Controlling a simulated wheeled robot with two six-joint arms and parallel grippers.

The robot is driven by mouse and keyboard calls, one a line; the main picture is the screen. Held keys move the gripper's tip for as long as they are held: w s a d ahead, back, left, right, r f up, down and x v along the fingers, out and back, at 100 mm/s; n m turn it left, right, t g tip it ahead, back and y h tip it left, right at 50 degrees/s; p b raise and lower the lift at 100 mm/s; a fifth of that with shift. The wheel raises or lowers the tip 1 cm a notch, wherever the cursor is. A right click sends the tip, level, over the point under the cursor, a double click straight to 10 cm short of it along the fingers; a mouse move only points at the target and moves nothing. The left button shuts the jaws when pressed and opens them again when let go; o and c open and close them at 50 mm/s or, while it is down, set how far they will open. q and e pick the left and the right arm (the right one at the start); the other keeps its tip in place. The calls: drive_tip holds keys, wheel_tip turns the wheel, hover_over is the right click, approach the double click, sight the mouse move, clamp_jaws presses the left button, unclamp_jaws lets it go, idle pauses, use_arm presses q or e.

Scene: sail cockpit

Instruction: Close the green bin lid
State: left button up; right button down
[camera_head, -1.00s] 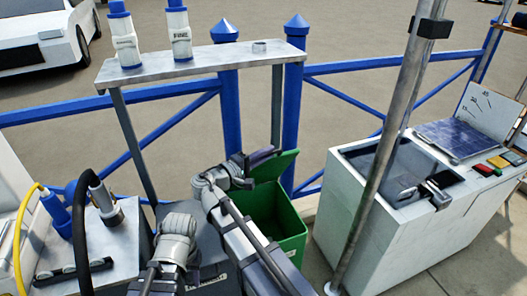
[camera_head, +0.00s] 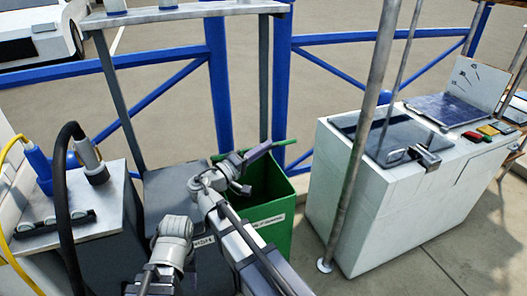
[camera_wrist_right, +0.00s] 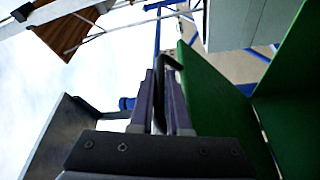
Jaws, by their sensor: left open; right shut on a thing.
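The green bin (camera_head: 275,235) stands below the blue railing, its dark inside showing from above. My right gripper (camera_head: 268,146) is at the lid's left, above the bin. In the right wrist view, the fingers (camera_wrist_right: 165,85) are shut on a dark curved handle beside the green panel of the lid (camera_wrist_right: 215,115). My left gripper (camera_head: 142,284) is low in the head view, partly cut off, open and away from the bin.
A white cabinet with a basin (camera_head: 345,195) stands right of the bin, with a metal pole (camera_head: 355,170) before it. A counter with hoses (camera_head: 115,205) is at the left. The blue railing (camera_head: 345,38) and a metal shelf (camera_head: 180,15) are behind.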

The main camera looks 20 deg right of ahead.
drive_tip(key=s+f+m+h+b, duration=0.1)
drive_tip(key=s+f+m+b, duration=0.1)
drive_tip(key=f+b, duration=0.9)
drive_tip(key=s+f+m+b, duration=0.3)
drive_tip(key=s+f+b, duration=0.2)
drive_tip(key=f+b, duration=0.5)
drive_tip(key=shift+f+g+h+b, duration=0.35)
drive_tip(key=shift+g+h+b, duration=0.05)
drive_tip(key=shift+b, duration=0.55)
drive_tip(key=shift+d, duration=0.1)
drive_tip(key=c, duration=1.1)
unclamp_jaws()
drive_tip(key=shift+f, duration=0.1)
drive_tip(key=shift+c, duration=0.2)
drive_tip(key=shift+o, duration=1.3)
